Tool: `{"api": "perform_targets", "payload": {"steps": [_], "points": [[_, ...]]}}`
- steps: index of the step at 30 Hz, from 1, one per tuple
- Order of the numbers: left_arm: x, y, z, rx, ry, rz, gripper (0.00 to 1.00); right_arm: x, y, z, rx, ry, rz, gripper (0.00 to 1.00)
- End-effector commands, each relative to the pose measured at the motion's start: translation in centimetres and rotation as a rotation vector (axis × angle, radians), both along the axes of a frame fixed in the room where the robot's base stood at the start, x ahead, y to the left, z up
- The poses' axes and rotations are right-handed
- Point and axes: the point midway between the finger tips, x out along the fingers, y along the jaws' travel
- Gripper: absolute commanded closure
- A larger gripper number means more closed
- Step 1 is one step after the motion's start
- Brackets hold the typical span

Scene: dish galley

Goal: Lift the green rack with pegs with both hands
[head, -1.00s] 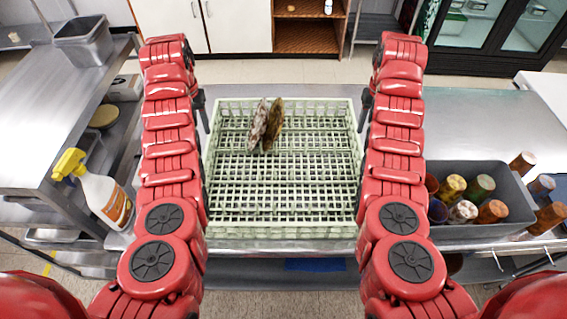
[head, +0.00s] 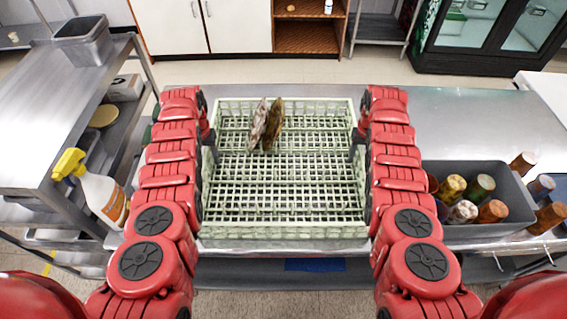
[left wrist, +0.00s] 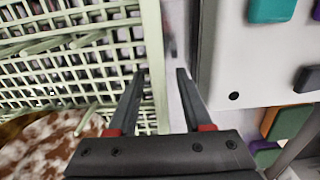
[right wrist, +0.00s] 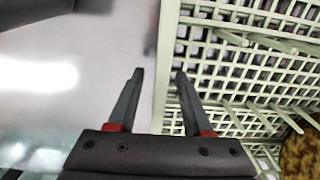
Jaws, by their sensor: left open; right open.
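The green rack with pegs (head: 283,232) sits level on the metal counter between my arms. Two mottled plates, one pale and reddish (head: 258,124) and one brown (head: 273,126), stand upright in its far half. My left gripper (head: 213,148) is open at the rack's left side; in the left wrist view its fingers (left wrist: 160,74) lie on either side of the side wall (left wrist: 154,50). My right gripper (head: 355,148) is open at the right side; in the right wrist view its fingers (right wrist: 160,74) lie on either side of that wall (right wrist: 168,50). I cannot tell whether any finger touches.
A grey bin of several jars (head: 480,232) stands right of my right arm. A spray bottle (head: 100,195) stands left of my left arm, by a metal shelf unit (head: 60,110). The counter (head: 460,120) is clear at the far right.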

Motion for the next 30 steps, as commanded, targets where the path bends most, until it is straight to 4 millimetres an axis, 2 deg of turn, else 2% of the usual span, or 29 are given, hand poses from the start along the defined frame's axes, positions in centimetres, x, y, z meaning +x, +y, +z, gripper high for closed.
{"api": "perform_targets", "payload": {"steps": [11, 19, 30], "points": [[0.03, 0.09, -0.19, 0.002, -0.002, 0.0, 0.52, -0.02, -0.03, -0.24, -0.001, 0.0, 0.0, 0.52], [0.05, 0.08, -0.17, 0.002, -0.002, 0.0, 1.0, -0.03, -0.03, -0.24, -0.001, 0.0, 0.0, 1.0], [0.06, 0.08, -0.15, 0.002, -0.003, 0.0, 1.0, -0.05, -0.02, -0.25, -0.001, 0.001, 0.0, 1.0]]}}
